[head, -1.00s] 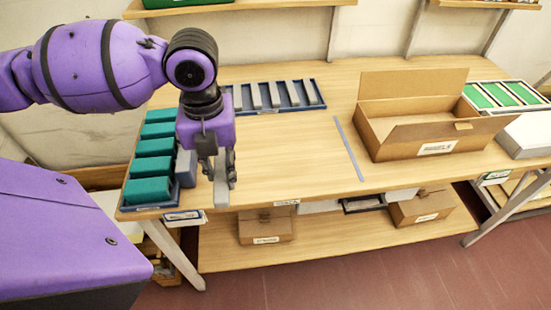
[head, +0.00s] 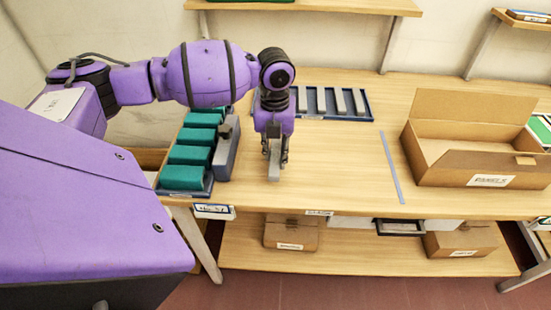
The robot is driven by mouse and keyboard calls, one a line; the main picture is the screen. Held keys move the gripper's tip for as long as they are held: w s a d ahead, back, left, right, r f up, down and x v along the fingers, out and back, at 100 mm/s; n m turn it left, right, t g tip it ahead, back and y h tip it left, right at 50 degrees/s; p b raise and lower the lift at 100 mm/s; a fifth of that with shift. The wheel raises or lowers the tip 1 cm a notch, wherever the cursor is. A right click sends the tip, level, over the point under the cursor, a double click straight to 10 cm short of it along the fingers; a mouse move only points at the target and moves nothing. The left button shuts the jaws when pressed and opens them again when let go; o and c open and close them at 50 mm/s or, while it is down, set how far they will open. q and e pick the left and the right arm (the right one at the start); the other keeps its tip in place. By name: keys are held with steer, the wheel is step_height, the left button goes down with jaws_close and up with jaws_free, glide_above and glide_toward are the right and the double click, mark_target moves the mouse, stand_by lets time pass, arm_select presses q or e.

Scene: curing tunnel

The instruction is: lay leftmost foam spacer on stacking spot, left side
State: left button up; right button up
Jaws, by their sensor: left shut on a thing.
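My left gripper (head: 275,152) points down over the left part of the wooden table and is shut on a light grey foam spacer (head: 274,172), seen nearly end-on. Whether the spacer touches the table I cannot tell. Several more grey spacers (head: 340,101) lie side by side in a blue tray (head: 368,106) at the back of the table. My left arm hides the tray's left end. I cannot make out a marked stacking spot; the table under the gripper is partly hidden by it. My right gripper is not in view.
Several teal blocks (head: 188,155) sit in a tray left of the gripper, with a blue-grey block (head: 225,153) close by. A grey strip (head: 391,167) crosses the table on the right. An open cardboard box (head: 470,165) stands beyond it. The table between gripper and strip is clear.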

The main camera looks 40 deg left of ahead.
mark_target(275, 154)
arm_select(q)
steer(key=shift+f, duration=1.35)
steer(key=shift+s+f, duration=0.1)
steer(key=shift+f, duration=0.05)
steer(key=o, duration=0.8)
step_height(275, 154, up, 12)
steer(key=shift+r, duration=0.15)
